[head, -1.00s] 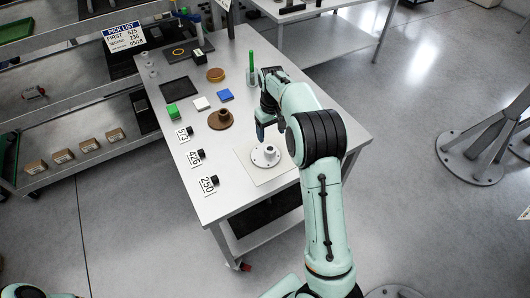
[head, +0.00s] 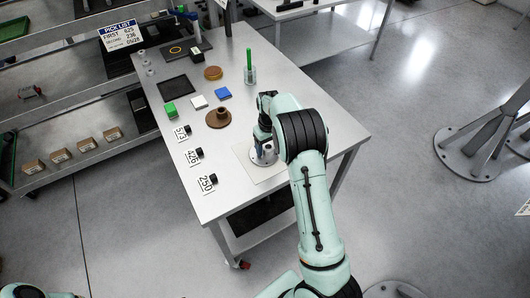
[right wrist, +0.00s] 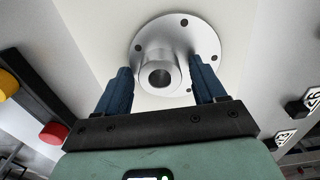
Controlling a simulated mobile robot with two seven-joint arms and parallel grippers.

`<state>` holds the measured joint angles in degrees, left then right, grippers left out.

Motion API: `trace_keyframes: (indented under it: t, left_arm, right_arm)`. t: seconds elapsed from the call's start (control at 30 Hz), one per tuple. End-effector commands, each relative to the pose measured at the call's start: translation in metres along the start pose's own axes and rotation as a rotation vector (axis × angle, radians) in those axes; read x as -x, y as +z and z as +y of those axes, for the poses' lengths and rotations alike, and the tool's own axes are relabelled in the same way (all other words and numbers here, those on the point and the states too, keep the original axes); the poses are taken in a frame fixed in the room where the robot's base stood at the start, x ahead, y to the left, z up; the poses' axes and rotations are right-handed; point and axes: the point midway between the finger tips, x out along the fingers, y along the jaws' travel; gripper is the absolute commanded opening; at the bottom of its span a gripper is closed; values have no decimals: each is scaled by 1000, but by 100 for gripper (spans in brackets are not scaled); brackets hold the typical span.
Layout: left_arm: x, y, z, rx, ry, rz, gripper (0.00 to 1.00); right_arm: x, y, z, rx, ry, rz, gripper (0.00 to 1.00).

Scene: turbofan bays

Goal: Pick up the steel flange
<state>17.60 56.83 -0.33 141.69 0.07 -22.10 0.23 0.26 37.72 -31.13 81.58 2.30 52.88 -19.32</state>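The steel flange (head: 264,158) is a round silver plate with bolt holes and a raised hub, lying on a pale square mat (head: 270,175) on the table. In the right wrist view the flange (right wrist: 203,40) shows its hub opening towards the camera. My right gripper (head: 265,142) is at the flange in the head view, its arm hiding part of it. In the right wrist view its two dark blue fingers (right wrist: 163,85) stand apart on either side of the hub, with gaps visible. My left gripper is outside the views.
A brown flanged part (head: 218,118) sits behind and left of the mat. Number cards (head: 207,183) line the left edge. A green rod (head: 249,66) stands in a clear holder.

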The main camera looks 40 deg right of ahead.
Motion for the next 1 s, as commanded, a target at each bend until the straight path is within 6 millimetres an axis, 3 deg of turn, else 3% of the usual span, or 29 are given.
trace_keyframes:
  t: [0.03, 0.2, 0.67, 0.83, 1.0]
  left_arm:
    - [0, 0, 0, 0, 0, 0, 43]
    - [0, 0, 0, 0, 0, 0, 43]
    - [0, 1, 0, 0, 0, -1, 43]
    - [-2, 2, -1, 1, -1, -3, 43]
    - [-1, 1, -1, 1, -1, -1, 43]
  right_arm:
    - [0, 0, 0, 0, 0, 0, 53]
    - [0, 0, 0, 0, 0, 0, 0]
    - [11, -2, 0, 1, 1, 7, 0]
    - [33, -1, 0, 1, 0, 8, 0]
    - [74, -2, 0, 2, 0, 11, 0]
